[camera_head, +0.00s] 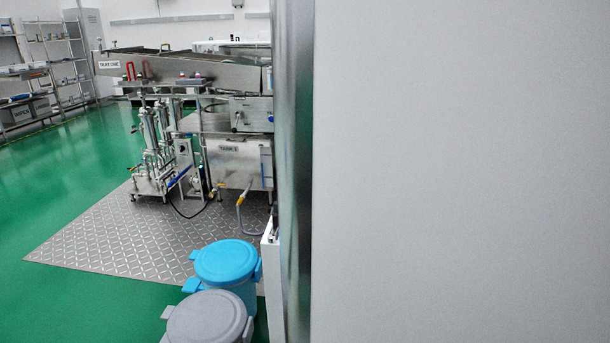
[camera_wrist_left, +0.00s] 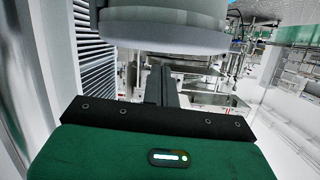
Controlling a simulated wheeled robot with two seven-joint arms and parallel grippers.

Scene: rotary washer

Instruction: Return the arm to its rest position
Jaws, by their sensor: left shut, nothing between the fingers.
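My left gripper (camera_wrist_left: 164,75) shows in the left wrist view, beyond a green housing with a black edge and a small lit indicator. Its dark fingers are close together and hold nothing. A pale grey rounded body hangs across the top of that view, close above the gripper; I cannot tell what it is. Neither arm nor gripper shows in the head view. My right gripper is in neither view.
A large pale panel (camera_head: 460,170) fills the right half, very close. A blue-lidded bin (camera_head: 226,262) and grey-lidded bin (camera_head: 207,320) stand beside it. Steel washing equipment (camera_head: 240,165) stands beyond on a metal floor plate (camera_head: 110,235). Green floor is clear at left.

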